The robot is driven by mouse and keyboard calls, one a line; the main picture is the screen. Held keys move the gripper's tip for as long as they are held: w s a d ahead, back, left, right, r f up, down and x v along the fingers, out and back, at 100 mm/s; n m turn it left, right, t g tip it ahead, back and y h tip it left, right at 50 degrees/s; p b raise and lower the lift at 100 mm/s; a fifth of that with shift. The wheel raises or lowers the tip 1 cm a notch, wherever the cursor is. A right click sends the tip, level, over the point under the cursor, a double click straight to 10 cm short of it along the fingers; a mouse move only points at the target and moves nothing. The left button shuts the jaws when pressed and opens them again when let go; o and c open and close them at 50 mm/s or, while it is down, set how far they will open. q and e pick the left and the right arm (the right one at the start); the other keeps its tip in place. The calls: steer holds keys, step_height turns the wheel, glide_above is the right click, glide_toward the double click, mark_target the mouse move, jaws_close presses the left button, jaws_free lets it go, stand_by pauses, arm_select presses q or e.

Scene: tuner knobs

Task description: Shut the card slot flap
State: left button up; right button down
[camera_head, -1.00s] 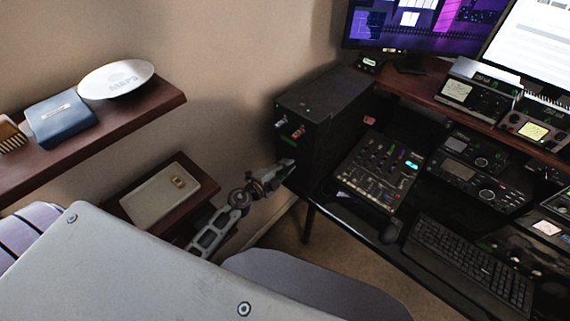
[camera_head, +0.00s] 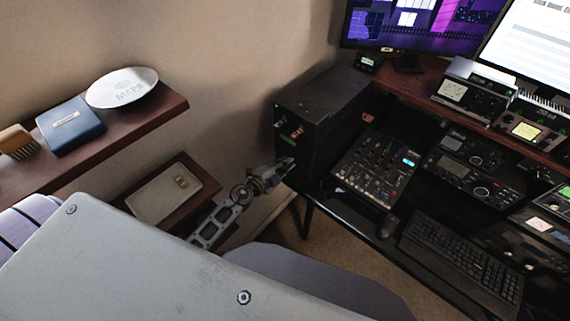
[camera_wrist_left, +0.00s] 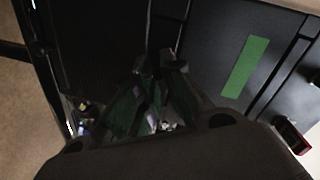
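The black tower unit (camera_head: 322,98) stands at the left end of the desk, with small coloured knobs or plugs (camera_head: 297,133) on its front. My left gripper (camera_head: 287,164) is at the lower front of this unit, its tips close against it in the head view. In the left wrist view the fingers (camera_wrist_left: 161,66) come together at the tips over a dark panel (camera_wrist_left: 210,45) with a green strip (camera_wrist_left: 245,66). Nothing shows held between them. I cannot clearly pick out the card slot flap; dark surfaces and my fingers obscure that area. My right gripper is not in view.
A mixer (camera_head: 375,168), keyboard (camera_head: 462,262) and several radios fill the desk to the right. A low shelf (camera_head: 203,186) with a pale tray (camera_head: 165,193) is by my left arm. An upper shelf (camera_head: 168,108) holds a plate (camera_head: 122,88) and blue box (camera_head: 70,125).

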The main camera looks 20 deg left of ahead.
arm_select(q)
steer(key=o, duration=0.4)
steer(key=shift+o, duration=0.2)
steer(key=v, duration=1.2)
stand_by(0.5)
stand_by(0.4)
